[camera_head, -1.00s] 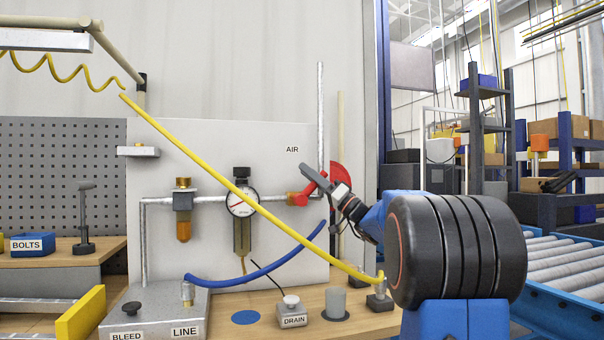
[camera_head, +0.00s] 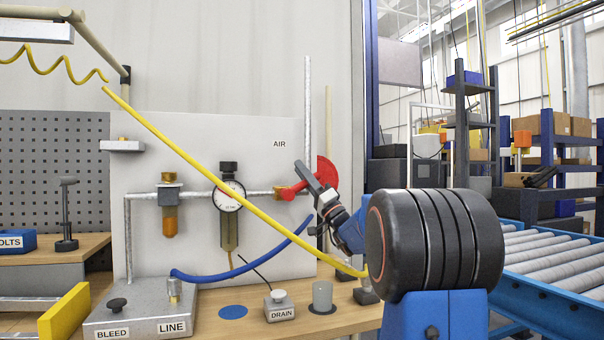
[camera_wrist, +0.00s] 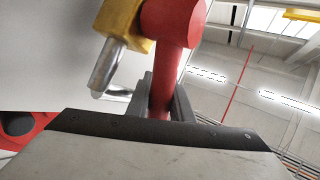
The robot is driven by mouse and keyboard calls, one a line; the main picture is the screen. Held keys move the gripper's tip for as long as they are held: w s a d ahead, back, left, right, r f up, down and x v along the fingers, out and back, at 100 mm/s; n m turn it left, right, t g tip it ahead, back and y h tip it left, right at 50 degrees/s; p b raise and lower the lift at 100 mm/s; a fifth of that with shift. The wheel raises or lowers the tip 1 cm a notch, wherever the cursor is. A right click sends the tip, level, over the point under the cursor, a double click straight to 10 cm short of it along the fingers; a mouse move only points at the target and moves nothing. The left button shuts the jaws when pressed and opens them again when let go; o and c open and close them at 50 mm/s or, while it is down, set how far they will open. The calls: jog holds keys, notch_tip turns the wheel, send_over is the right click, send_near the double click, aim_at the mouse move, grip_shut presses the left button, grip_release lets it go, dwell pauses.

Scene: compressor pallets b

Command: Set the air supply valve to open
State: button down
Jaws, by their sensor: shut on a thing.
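In the wrist view the handle (camera_wrist: 176,55) runs down from the brass body (camera_wrist: 120,18) to between my fingers. My gripper (camera_head: 308,178) is shut on this handle, and its fingers (camera_wrist: 163,100) lie on both sides of it. The fingers hide part of the handle in the head view. A red curved plate (camera_head: 327,172) stands just behind the gripper.
A yellow hose (camera_head: 180,161) crosses in front of the panel and a blue hose (camera_head: 240,267) hangs below the valve. A round gauge (camera_head: 229,195) is left of the valve. The DRAIN button (camera_head: 279,297) and a grey cylinder (camera_head: 322,294) stand on the bench.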

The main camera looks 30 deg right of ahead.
jog(key=c, duration=1.6)
grip_release()
jog(key=shift+o, duration=0.2)
jog(key=shift+r, duration=0.1)
